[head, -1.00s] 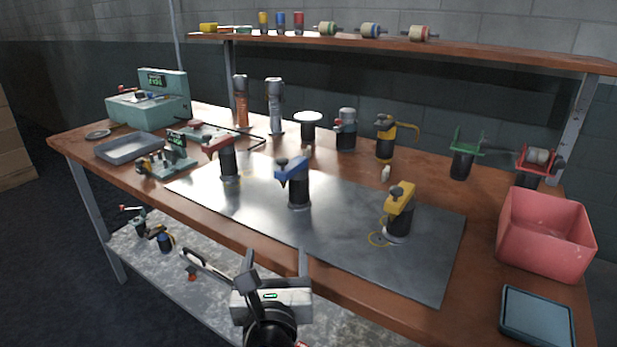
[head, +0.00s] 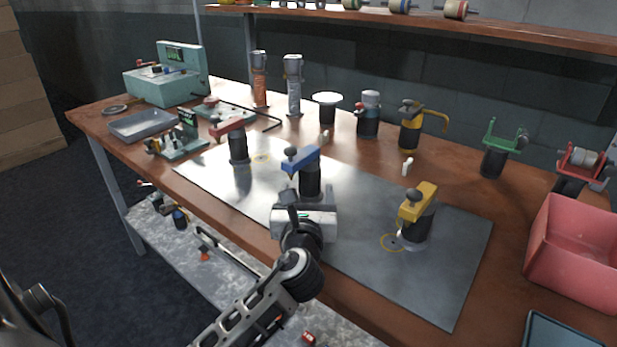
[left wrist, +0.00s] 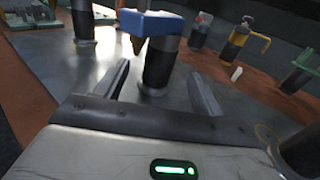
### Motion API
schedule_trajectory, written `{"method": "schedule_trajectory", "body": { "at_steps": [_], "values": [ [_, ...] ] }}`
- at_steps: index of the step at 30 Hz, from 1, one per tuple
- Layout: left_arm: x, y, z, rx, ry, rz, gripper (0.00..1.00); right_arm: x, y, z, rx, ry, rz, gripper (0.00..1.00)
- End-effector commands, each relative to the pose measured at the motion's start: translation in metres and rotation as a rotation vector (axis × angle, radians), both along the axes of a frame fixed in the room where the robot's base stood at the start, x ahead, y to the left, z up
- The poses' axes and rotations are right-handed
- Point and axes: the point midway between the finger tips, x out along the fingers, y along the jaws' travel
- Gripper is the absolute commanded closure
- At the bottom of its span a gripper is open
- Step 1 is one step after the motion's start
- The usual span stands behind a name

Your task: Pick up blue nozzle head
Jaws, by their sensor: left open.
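The blue nozzle head (head: 304,158) sits upright on a black cylindrical body (head: 311,182) on the grey metal mat. In the left wrist view the blue nozzle head (left wrist: 165,24) is at the top, above its black body (left wrist: 160,62). My left gripper (head: 308,193) is open and empty, on the near side of the black body and lower than the blue head. In the left wrist view the fingers (left wrist: 158,78) appear on either side of the black body; I cannot tell whether they touch it. My right gripper is not in view.
A red nozzle head (head: 230,127) stands left on the grey mat (head: 350,240), and a yellow one (head: 418,202) right. A pink bin (head: 575,258) is at the right edge. Several tools line the back. The mat between the blue and yellow heads is clear.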

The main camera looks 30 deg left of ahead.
Motion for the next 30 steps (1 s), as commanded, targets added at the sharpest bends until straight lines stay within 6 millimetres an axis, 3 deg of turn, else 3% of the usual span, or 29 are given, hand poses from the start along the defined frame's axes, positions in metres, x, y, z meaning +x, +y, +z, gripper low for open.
{"method": "schedule_trajectory", "body": {
  "at_steps": [10, 20, 26, 27, 30],
  "values": [
    [0.039, 0.022, -0.003, 0.001, -0.002, 0.001, 0.32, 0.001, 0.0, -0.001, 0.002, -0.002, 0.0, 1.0],
    [0.045, 0.026, -0.003, 0.0, 0.0, 0.0, 0.32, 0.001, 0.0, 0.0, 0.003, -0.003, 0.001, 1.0],
    [0.045, 0.026, -0.004, -0.001, 0.001, 0.0, 0.85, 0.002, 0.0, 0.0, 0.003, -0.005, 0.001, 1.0],
    [0.045, 0.026, -0.004, -0.001, 0.001, 0.0, 0.9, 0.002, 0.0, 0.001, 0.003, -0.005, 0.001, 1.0],
    [0.045, 0.026, -0.002, 0.002, -0.003, 0.0, 0.9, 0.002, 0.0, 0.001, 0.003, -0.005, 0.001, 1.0]
  ]
}}
